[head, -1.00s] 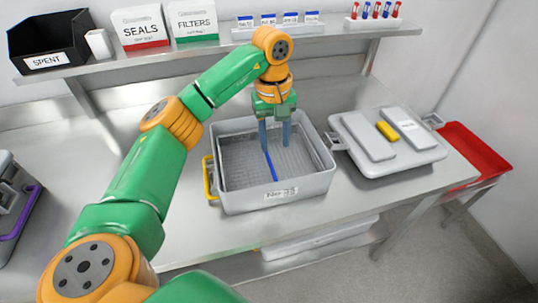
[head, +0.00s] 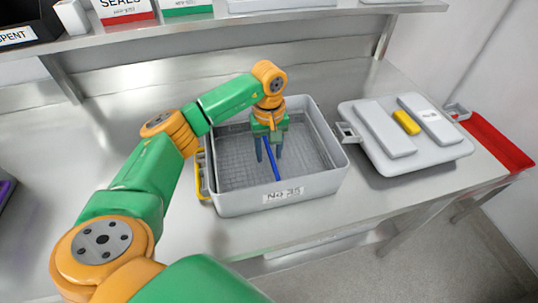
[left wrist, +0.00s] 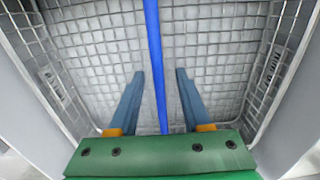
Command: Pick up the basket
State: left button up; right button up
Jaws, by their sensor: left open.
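A wire-mesh basket (head: 236,172) sits inside a grey tub (head: 232,204) with a label on its front. A blue bar (head: 273,165) crosses the basket; it looks like its handle. In the left wrist view the bar (left wrist: 153,40) runs straight up the picture, with the mesh (left wrist: 215,50) behind it. My left gripper (head: 268,158) points down inside the tub's opening. Its two fingers (left wrist: 159,74) are open, one on each side of the bar, with a gap to both. Whether the fingertips reach the bar's height is unclear.
A yellow latch (head: 203,178) is on the tub's left side. To the right lies a grey lid (head: 385,155) with a yellow piece (head: 406,123), and beyond it a red tray (head: 500,145). A shelf (head: 330,12) crosses the back.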

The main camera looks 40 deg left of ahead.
pick_arm(q)
grip_shut()
dwell(1.4)
